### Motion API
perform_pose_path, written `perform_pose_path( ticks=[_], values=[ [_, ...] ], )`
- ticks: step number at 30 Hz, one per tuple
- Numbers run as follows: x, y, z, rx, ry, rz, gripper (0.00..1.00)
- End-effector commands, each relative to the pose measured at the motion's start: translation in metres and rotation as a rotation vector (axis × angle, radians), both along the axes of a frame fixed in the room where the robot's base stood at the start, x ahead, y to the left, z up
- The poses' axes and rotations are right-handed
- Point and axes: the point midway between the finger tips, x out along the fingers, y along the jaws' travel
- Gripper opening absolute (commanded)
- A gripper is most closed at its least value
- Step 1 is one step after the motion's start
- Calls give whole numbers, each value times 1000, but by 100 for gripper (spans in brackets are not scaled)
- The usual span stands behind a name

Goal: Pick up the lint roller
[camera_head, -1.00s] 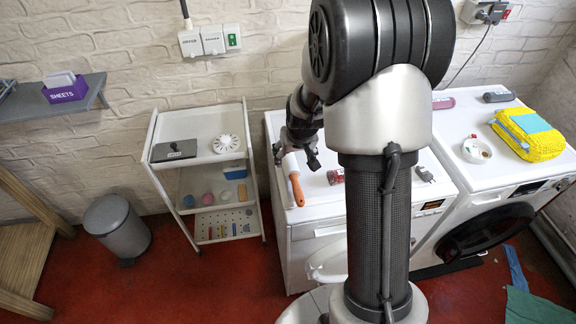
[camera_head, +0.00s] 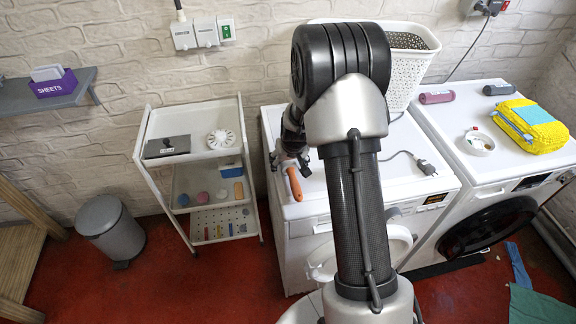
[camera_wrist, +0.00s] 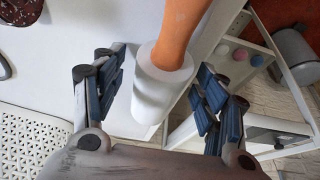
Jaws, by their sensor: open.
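The lint roller has an orange handle (camera_head: 294,184) and a white roller. It lies near the left edge of the left washing machine's top, handle toward the front. In the head view my gripper (camera_head: 289,160) is over the roller end and hides most of it. In the wrist view the white roller (camera_wrist: 158,92) shows between the two fingers of my open gripper (camera_wrist: 161,75), with the handle running up out of the frame. A gap shows beside the roller on each side. I cannot tell how far the fingertips are above the machine top.
A white perforated basket (camera_head: 412,66) stands at the back of the machine. A grey plug (camera_head: 426,167) with its cable lies to the right of my arm. A white trolley (camera_head: 148,163) stands close to the machine's left side. A dark red object (camera_wrist: 22,10) shows in the wrist view.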

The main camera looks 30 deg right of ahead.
Motion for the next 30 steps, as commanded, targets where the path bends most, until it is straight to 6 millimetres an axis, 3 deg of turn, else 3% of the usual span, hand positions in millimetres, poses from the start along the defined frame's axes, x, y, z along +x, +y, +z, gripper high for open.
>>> perform_pose_path(
  ticks=[5,27,30],
  values=[
    [1,0,2,0,-2,0,66],
    [0,0,2,0,-1,0,17],
    [0,0,2,0,-2,0,16]
  ],
)
